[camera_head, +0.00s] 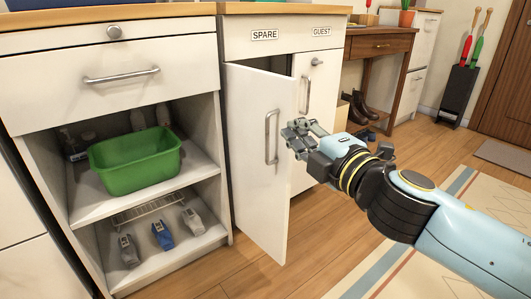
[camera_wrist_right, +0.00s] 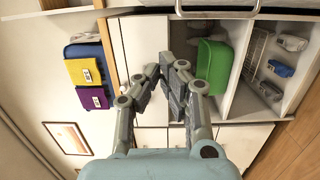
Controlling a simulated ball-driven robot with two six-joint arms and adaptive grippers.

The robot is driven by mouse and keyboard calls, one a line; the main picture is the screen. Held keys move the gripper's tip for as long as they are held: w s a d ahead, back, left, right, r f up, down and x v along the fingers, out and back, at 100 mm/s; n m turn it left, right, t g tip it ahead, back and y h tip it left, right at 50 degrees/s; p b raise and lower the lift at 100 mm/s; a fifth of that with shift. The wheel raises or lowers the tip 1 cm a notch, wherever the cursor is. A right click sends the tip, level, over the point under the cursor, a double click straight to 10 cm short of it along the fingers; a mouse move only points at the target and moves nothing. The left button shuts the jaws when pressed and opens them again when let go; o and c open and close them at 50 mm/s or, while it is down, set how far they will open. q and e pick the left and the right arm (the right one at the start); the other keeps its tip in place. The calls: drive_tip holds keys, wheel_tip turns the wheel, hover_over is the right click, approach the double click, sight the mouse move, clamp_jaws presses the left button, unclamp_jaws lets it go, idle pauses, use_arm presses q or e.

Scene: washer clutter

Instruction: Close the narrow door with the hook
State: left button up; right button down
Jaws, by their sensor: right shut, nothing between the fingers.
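A white door (camera_head: 254,150) with a vertical bar handle (camera_head: 272,137) stands swung open, below the label SPARE (camera_head: 265,35). To its right, below the label GUEST (camera_head: 321,31), is another narrow white door (camera_head: 325,85) with a bar handle. A small metal fitting (camera_head: 317,61), perhaps a hook, shows near its top; its shape is too small to tell. My right gripper (camera_head: 297,129) is in front of the doors, just right of the open door's handle. It is shut and empty; its fingers also show in the wrist view (camera_wrist_right: 168,79). My left gripper is out of view.
A green tub (camera_head: 136,160) stands on the open shelf at left, with a wire rack (camera_head: 147,209) and several small items below. A wooden desk (camera_head: 380,45) with boots under it stands behind my right arm. A rug (camera_head: 440,262) covers the floor at right.

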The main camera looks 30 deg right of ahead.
sight(285, 116)
drive_tip(key=w+d, duration=0.1)
drive_tip(key=w, duration=0.2)
drive_tip(key=w+d+f, duration=0.1)
drive_tip(key=w+d, duration=0.1)
drive_tip(key=w, duration=0.2)
drive_tip(key=w+d+f+p, duration=0.1)
drive_tip(key=w, duration=0.2)
drive_tip(key=shift+w+d+f, duration=0.25)
drive_tip(key=shift+w+d, duration=0.05)
drive_tip(key=shift+w, duration=0.1)
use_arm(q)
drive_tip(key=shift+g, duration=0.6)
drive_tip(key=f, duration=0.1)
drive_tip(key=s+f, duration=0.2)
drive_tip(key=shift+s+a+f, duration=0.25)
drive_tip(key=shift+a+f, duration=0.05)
use_arm(e)
drive_tip(key=shift+d+r, duration=0.15)
drive_tip(key=shift+d, duration=0.1)
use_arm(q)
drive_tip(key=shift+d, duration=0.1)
